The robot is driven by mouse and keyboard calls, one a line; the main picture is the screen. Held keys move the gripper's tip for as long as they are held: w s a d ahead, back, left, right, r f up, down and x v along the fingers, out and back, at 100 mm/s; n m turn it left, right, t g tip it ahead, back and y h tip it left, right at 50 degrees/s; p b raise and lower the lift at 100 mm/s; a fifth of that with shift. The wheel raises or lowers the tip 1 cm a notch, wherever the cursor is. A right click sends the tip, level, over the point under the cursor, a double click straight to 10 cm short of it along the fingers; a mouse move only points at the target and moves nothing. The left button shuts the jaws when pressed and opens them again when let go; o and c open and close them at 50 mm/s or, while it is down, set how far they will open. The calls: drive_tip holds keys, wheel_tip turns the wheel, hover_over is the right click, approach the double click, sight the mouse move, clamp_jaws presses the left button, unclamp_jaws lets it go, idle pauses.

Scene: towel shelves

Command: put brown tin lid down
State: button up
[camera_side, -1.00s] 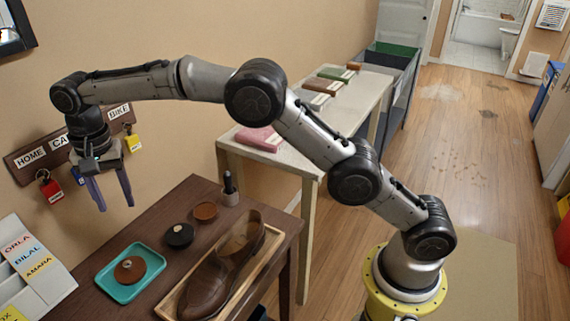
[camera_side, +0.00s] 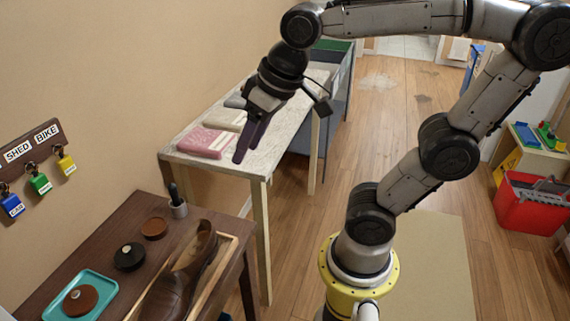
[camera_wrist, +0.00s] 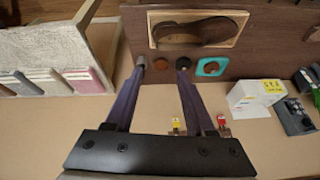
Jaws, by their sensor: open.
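A brown round lid with a small pale knob (camera_side: 80,299) lies in a teal tray (camera_side: 104,284) on the dark brown table, at lower left in the side view. It also shows in the wrist view (camera_wrist: 211,69). A black round tin (camera_side: 130,257) and an open-looking brown round tin (camera_side: 154,228) stand behind the tray. My gripper (camera_side: 248,149) is open and empty, high up and well right of the lid, in front of the pale table in the side view. In the wrist view its fingers (camera_wrist: 162,67) point toward the brown table, apart from everything.
A brown shoe (camera_side: 180,275) lies in a wooden tray (camera_side: 231,250) beside the tins. A dark bottle with a grey base (camera_side: 178,207) stands at the table's back. The pale table (camera_side: 270,156) holds folded towels (camera_side: 203,142). Coloured padlocks (camera_side: 40,183) hang on the wall.

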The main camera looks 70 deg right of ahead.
drive_tip(key=s+d+f+n, duration=0.1)
drive_tip(key=s+f, duration=0.3)
drive_tip(key=s, duration=0.2)
drive_tip(key=shift+s+d+f+t, duration=0.15)
drive_tip(key=shift+d+f+t, duration=0.05)
drive_tip(key=shift+t, duration=0.2)
